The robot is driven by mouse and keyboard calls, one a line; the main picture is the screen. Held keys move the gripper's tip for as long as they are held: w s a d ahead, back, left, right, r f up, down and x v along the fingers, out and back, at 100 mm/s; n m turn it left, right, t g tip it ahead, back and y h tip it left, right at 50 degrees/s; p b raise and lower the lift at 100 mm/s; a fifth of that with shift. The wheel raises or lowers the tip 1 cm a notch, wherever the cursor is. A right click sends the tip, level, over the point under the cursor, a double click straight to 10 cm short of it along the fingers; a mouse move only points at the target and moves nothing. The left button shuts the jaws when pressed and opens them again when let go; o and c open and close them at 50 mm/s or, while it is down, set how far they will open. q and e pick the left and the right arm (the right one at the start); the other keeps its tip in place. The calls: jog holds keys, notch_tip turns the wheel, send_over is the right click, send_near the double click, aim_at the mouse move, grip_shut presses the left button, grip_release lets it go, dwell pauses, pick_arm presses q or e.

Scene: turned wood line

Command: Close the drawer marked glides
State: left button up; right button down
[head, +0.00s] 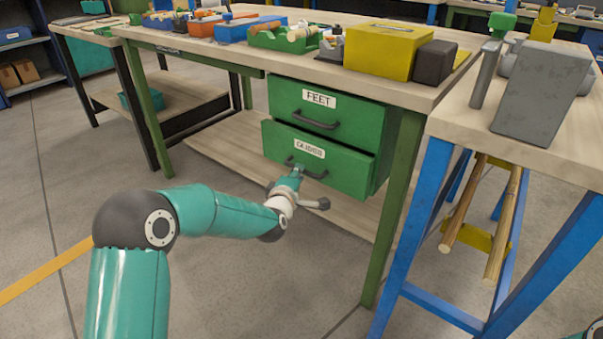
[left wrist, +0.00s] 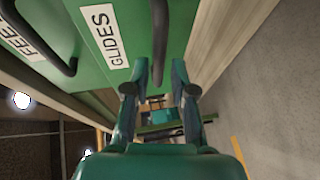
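The glides drawer (head: 337,171) is the lower of two green drawers under the wooden bench. It stands partly pulled out, its front farther out than the drawer above. Its white label reads GLIDES in the left wrist view (left wrist: 105,36), and its dark bar handle (left wrist: 159,40) shows beside the label. My left gripper (head: 292,179) is at the handle, partly covering it in the head view. In the left wrist view its fingers (left wrist: 159,90) are spread apart, with the handle between them and gaps on both sides.
The FEET drawer (head: 325,113) above looks shut. The bench top (head: 395,92) carries a yellow box (head: 388,50) and several bins. A blue-legged table (head: 465,117) stands close on the right. A low wooden shelf (head: 225,147) lies beneath; the floor in front is clear.

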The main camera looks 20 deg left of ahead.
pick_arm(q)
jog(key=shift+w+a+f, duration=0.1)
jog(key=shift+w+f, duration=0.05)
jog(key=shift+w, duration=0.7)
jog(key=shift+w+f, duration=0.15)
jog(key=shift+w, duration=0.65)
jog(key=shift+c, duration=0.2)
grip_shut()
